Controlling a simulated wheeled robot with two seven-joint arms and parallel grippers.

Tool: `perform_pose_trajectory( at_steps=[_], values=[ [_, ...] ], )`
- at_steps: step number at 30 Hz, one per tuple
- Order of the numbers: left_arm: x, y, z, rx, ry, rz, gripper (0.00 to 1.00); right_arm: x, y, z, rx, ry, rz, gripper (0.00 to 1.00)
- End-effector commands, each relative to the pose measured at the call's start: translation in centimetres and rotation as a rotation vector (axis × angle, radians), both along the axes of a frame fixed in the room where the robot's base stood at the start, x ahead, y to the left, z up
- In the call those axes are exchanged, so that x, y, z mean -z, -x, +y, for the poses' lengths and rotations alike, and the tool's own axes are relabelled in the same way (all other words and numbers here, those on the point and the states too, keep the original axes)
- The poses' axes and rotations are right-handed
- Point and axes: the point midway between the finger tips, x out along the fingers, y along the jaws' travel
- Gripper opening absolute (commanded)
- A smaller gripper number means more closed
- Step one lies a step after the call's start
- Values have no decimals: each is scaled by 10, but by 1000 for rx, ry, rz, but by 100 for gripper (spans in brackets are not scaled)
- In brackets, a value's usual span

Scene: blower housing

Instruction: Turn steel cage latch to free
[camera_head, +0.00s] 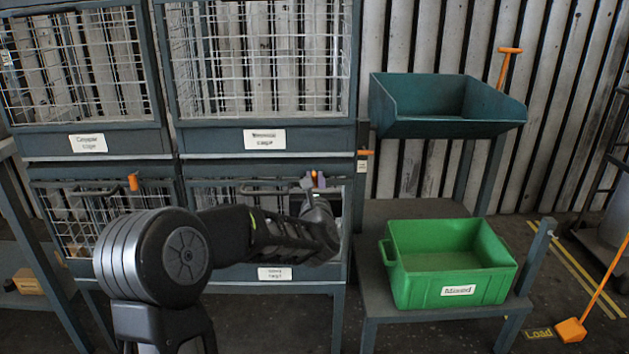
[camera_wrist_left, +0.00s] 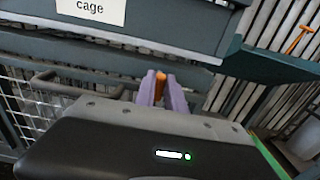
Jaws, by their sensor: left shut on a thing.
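The lower right wire cage (camera_head: 275,291) has a white label that is too small to read surely. Its orange latch (camera_head: 314,174) is at the top right of its front. In the left wrist view the orange latch (camera_wrist_left: 160,84) shows between two purple fingers. My left gripper (camera_head: 318,182) is shut on the latch; the arm crosses in front of the cage and hides much of its mesh. In the left wrist view the left gripper (camera_wrist_left: 162,92) points at the cage frame. My right gripper is not in view.
A lower left cage (camera_head: 75,220) has another orange latch (camera_head: 133,181). Two more cages stand above, and their frame overhangs the gripper. A green bin (camera_head: 400,288) stands on a low bench at right, below a teal tray (camera_head: 445,128). A dark handle bar (camera_wrist_left: 70,88) is left of the fingers.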

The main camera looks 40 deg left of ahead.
Motion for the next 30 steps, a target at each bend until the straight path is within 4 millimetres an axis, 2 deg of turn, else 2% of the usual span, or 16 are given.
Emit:
perform_pose_trajectory(
  at_steps=[14,30],
  values=[
    [3,0,-1,1,-126,93,0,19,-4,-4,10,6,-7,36],
    [2,-2,-3,2,-508,384,0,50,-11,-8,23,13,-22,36]
  ],
)
